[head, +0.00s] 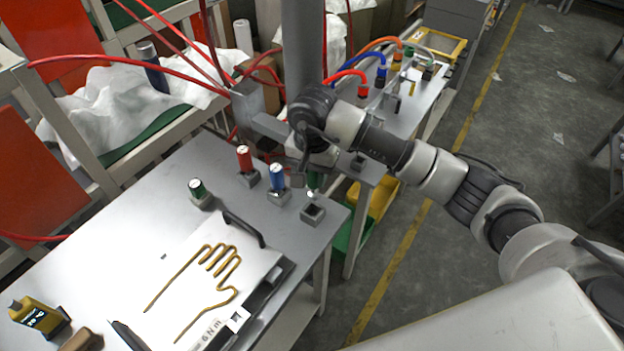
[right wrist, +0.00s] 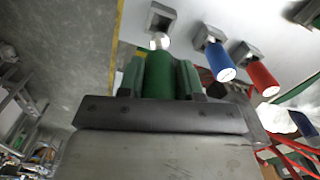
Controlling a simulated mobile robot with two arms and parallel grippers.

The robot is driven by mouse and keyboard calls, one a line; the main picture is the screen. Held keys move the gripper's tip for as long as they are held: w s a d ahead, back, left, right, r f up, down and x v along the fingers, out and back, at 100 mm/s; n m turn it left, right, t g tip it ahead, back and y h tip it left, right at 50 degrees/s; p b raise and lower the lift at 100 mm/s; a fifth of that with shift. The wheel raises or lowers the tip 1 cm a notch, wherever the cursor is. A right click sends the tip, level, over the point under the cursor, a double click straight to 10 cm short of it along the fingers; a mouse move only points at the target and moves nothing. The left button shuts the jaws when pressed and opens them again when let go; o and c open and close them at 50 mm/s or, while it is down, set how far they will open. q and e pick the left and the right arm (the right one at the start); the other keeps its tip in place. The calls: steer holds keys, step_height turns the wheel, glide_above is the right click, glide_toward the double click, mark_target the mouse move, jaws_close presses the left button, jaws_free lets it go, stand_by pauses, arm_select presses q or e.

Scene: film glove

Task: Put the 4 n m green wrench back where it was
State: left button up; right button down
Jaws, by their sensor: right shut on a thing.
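My right gripper (head: 312,172) is shut on a green wrench, a small green cylinder (right wrist: 158,74). In the head view only a bit of the green wrench (head: 313,181) shows below the gripper. It is held above the table, just behind an empty square grey holder (head: 312,213). In the right wrist view a holder (right wrist: 161,17) lies beyond the green wrench's tip. I cannot tell the exact gap or alignment between them. My left gripper is not in view.
A blue wrench (head: 277,177), a red wrench (head: 244,157) and another green-topped wrench (head: 198,188) stand in holders on the table. A white board (head: 215,285) with a hand-shaped outline lies in front. A yellow device (head: 38,315) stands at the lower left.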

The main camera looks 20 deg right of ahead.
mark_target(312, 189)
steer(key=shift+f, duration=0.35)
step_height(312, 189, down, 2)
steer(key=shift+f+p, duration=0.2)
steer(key=shift+p, duration=0.65)
steer(key=shift+f, duration=0.5)
steer(key=shift+f+b, duration=0.65)
steer(key=shift+b, duration=0.2)
steer(key=c, duration=0.8)
jaws_free()
steer(key=shift+o, duration=0.2)
steer(key=shift+r, duration=0.1)
